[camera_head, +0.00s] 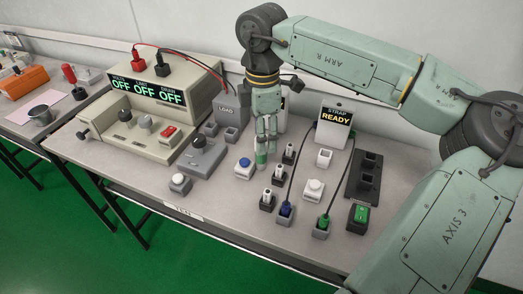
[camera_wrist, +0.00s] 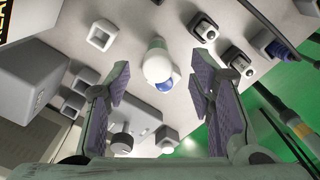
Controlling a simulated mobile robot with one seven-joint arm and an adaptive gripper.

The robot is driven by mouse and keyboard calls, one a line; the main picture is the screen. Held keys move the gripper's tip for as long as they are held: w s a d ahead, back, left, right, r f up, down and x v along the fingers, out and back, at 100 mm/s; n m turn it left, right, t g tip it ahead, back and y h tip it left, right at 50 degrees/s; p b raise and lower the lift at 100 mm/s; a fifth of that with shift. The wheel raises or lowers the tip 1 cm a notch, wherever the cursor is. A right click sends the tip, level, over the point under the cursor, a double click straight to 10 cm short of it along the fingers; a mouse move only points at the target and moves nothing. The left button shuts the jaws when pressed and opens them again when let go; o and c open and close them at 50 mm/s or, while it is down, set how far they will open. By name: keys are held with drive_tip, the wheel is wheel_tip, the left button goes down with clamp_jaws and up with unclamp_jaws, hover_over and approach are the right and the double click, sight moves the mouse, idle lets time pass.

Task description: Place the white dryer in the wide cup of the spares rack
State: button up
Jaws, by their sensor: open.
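A white rounded piece with a narrower upper end (camera_wrist: 157,63) shows in the wrist view between my fingers and ahead of them; it looks like the white dryer. It covers part of a blue button. My gripper (camera_wrist: 159,88) is open, with a finger on each side and a visible gap to the piece. In the head view my gripper (camera_head: 264,158) points down over the middle of the bench, and I cannot clearly make out the white piece there. A dark rack with two square cups (camera_head: 352,192) stands at the right, apart from my gripper; it looks like the spares rack.
White plugs in black sockets (camera_head: 280,173) stand just right of my gripper. A blue-button box (camera_head: 244,169) is at its left. A READY box (camera_head: 335,125), a white square cup (camera_head: 324,158) and cabled plugs (camera_head: 322,229) are further right. A LOAD box (camera_head: 230,108) is behind left.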

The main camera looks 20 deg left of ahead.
sight(260, 161)
drive_tip(key=shift+a+f+p, duration=0.2)
drive_tip(key=shift+f+p, duration=0.75)
drive_tip(key=shift+f, duration=1.95)
clamp_jaws()
